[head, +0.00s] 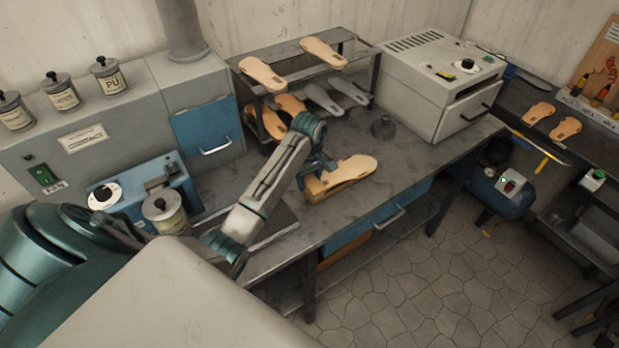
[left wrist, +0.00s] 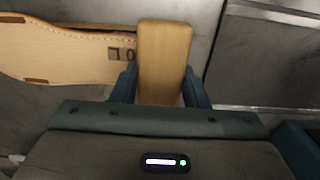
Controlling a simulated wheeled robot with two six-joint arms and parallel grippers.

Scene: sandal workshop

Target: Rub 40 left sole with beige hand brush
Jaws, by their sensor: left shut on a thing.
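The sole (head: 352,168), light tan, lies on the grey workbench near its front edge. In the left wrist view the sole (left wrist: 62,52) extends to the left, with a small dark mark, partly legible, at the end close to my gripper. My left gripper (head: 320,168) is at the left end of the sole. In the left wrist view its blue fingers (left wrist: 160,88) are shut on the beige hand brush (left wrist: 165,58), a plain tan block. The brush is beside or over the sole's end; contact cannot be told. My right gripper is not in view.
A rack (head: 298,48) with several tan and grey soles stands behind. A grey oven-like machine (head: 425,85) is at the back right, with a dark round object (head: 384,128) in front. A blue machine (head: 140,200) and a tin (head: 165,212) are left. Bench right of the sole is clear.

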